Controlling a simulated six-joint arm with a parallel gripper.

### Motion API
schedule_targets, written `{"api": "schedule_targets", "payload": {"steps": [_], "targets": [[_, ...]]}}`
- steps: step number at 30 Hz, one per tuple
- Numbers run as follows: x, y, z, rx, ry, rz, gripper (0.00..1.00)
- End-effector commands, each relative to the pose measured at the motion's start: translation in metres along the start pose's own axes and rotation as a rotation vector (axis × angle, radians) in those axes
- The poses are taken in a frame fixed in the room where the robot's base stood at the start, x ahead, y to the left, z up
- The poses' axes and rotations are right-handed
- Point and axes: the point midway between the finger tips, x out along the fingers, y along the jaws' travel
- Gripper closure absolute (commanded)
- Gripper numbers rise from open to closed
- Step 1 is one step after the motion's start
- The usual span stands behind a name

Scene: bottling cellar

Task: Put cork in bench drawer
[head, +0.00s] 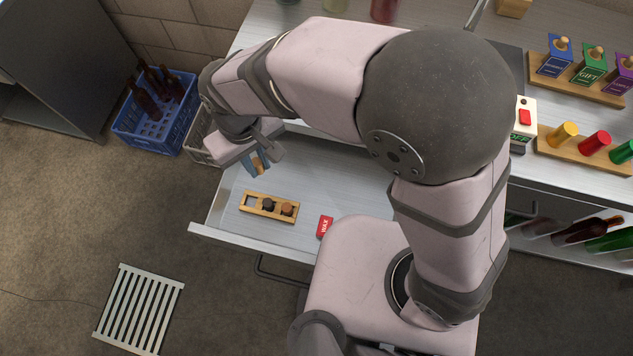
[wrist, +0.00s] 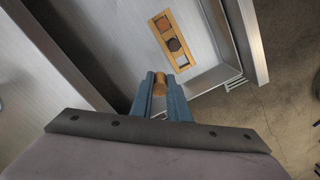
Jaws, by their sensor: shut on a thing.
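My gripper (head: 256,163) is above the open bench drawer, near its left side. Its blue fingers are shut on a tan cork, which shows between the fingertips in the wrist view (wrist: 159,88). The bench drawer (head: 240,238) is pulled out, with a grey metal floor. In it lies a wooden holder (head: 247,208) with a row of three slots. Two slots hold round pieces, one dark (head: 268,204) and one brown (head: 287,209). The left slot looks empty in the head view. The cork is held above the drawer, apart from the holder.
A red wax block (head: 324,227) lies in the drawer right of the holder. A blue crate of bottles (head: 157,113) stands on the floor at left. Coloured stoppers in wooden racks (head: 585,150) stand on the bench at right. A floor grate (head: 139,309) lies at lower left.

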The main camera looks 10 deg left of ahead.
Motion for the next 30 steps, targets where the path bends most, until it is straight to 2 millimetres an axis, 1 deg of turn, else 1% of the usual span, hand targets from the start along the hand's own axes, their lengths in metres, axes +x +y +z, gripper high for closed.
{"api": "schedule_targets", "payload": {"steps": [1, 3, 7, 16, 19, 23, 30], "targets": [[0.002, -0.002, -0.007, 0.021, -0.002, 0.000, 1.00], [0.002, -0.003, -0.014, 0.044, -0.002, 0.001, 1.00], [0.002, -0.005, -0.023, 0.076, -0.001, 0.000, 1.00], [0.001, -0.006, -0.025, 0.106, -0.002, 0.001, 1.00], [0.004, -0.006, -0.025, 0.106, -0.003, 0.001, 1.00], [0.018, -0.005, -0.024, 0.105, -0.006, 0.002, 1.00], [0.053, -0.005, -0.023, 0.105, -0.007, 0.002, 1.00]]}}
